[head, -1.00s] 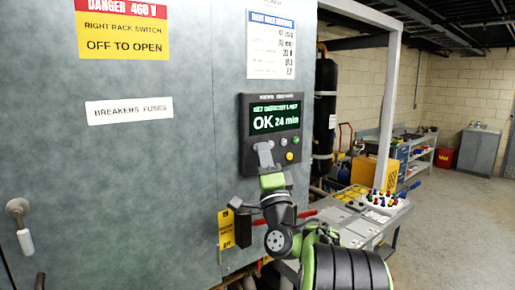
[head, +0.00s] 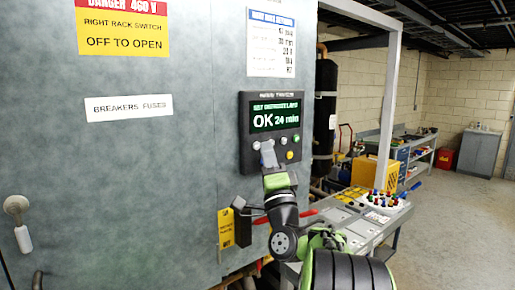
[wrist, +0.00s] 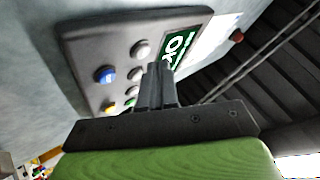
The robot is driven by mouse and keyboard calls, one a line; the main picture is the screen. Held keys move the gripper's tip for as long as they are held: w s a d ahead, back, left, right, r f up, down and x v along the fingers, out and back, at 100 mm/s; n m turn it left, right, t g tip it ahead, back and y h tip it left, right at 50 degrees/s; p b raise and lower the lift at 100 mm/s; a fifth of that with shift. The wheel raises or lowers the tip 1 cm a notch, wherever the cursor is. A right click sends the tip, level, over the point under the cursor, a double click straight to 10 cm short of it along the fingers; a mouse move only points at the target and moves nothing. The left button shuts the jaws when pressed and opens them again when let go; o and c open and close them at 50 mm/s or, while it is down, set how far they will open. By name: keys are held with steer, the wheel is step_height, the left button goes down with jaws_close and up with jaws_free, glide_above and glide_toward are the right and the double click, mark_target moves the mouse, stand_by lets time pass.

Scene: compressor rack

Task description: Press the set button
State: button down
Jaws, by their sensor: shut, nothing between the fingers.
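The dark controller panel (head: 271,130) is on the grey cabinet, with a lit green display (head: 275,117) reading "OK 24 min". Below the display are several round buttons, including a green one (head: 296,138) and a yellow one (head: 290,155). In the wrist view, a blue button (wrist: 105,74) and a grey button (wrist: 140,48) show left of my fingers. I cannot read which button is the set button. My gripper (head: 267,147) is shut and empty, its tips in front of the button area, hiding part of it. Contact cannot be told.
A yellow tag (head: 226,228) and a dark switch handle (head: 241,222) are on the cabinet, left of my wrist. A console (head: 350,235) with coloured knobs stands to the right, below the panel. Open floor (head: 455,235) lies further right.

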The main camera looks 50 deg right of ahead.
steer(key=shift+s+a+b, duration=0.2)
steer(key=shift+s+b, duration=0.25)
steer(key=shift+s, duration=0.35)
steer(key=shift+s+a+b, duration=0.2)
steer(key=shift+s+b, duration=0.2)
steer(key=shift+s, duration=0.45)
steer(key=shift+s+a+b, duration=0.2)
steer(key=shift+s+b, duration=0.25)
steer(key=shift+s, duration=0.35)
